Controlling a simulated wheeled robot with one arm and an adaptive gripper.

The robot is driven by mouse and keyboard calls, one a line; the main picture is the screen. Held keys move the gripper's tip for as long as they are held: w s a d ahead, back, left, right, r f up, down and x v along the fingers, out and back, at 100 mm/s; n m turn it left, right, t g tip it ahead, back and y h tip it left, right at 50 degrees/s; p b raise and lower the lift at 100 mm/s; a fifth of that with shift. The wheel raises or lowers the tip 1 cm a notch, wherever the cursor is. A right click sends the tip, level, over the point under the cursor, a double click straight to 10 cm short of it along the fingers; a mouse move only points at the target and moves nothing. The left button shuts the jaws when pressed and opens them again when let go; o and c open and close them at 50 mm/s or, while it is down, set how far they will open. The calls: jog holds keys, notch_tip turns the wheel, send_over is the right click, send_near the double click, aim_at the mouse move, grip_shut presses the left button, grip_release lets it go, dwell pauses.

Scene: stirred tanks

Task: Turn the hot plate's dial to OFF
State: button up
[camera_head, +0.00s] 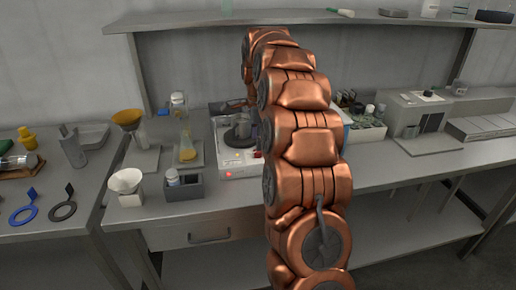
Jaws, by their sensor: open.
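The hot plate (240,168) is a pale, boxy unit on the bench, just left of my arm. Its front panel carries small red and orange-red spots; the dial and its setting are too small to make out. My copper arm rises through the middle of the view and bends down at the back. My gripper appears to be the dark grey shape (240,131) over the hot plate's top, partly behind my arm. It seems open, with nothing visible held. Its fingertips and any contact with the dial are unclear. My arm hides the hot plate's right side.
Left of the hot plate stand a flask of yellow liquid (187,148), a grey block with a bottle (184,186) and a white cone-topped holder (127,186). A white bin of small items (366,127) stands right of my arm. A shelf (190,20) runs above.

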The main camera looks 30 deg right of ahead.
aim_at(258, 153)
jog(key=shift+f, duration=2.05)
grip_shut()
